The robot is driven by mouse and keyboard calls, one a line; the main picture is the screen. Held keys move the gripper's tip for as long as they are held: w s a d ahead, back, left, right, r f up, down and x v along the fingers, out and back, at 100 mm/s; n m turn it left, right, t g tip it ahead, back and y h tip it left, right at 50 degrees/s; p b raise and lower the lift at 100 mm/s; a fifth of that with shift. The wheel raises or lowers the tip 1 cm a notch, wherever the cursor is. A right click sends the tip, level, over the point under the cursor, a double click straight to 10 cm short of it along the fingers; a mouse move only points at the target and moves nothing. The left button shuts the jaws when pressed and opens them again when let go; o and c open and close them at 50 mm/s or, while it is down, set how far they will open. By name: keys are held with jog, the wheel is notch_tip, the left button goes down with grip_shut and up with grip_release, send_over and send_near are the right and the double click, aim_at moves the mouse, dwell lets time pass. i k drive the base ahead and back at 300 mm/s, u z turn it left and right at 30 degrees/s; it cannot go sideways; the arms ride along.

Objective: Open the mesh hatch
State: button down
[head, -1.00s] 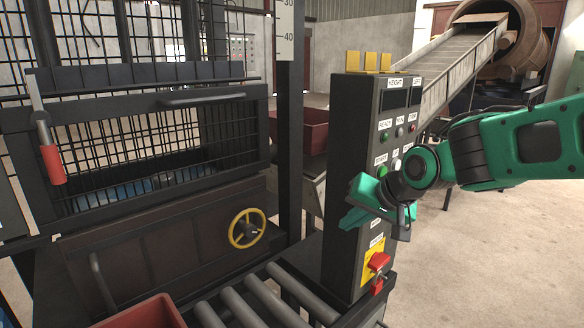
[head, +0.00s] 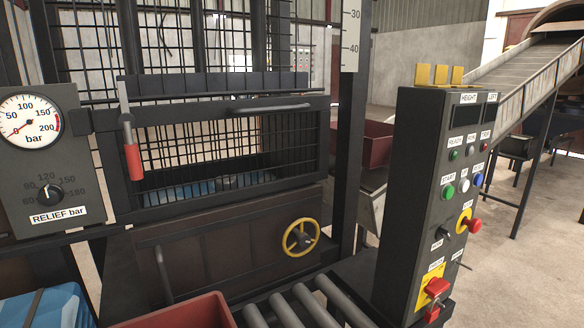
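The mesh hatch (head: 298,138) is a dark framed panel of black wire mesh on the front of the machine, left of centre in the head view. It looks closed in its frame. A dark horizontal handle bar (head: 270,107) runs along its upper right part. A lever with a red grip (head: 133,161) hangs down at the hatch's left side. Blue material (head: 200,188) shows through the mesh. My gripper is out of view.
A control box (head: 440,190) with buttons stands at the right. A yellow handwheel (head: 300,237) sits below the hatch. Grey rollers (head: 300,308) and a red bin (head: 185,312) are in front. A pressure gauge panel (head: 38,160) is at the left. Open floor lies at right.

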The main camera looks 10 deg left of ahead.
aim_at(105, 123)
jog(key=z, duration=0.45)
jog(key=k, duration=1.1)
jog(key=u, duration=0.75)
jog(key=i, duration=1)
jog(key=z, duration=0.05)
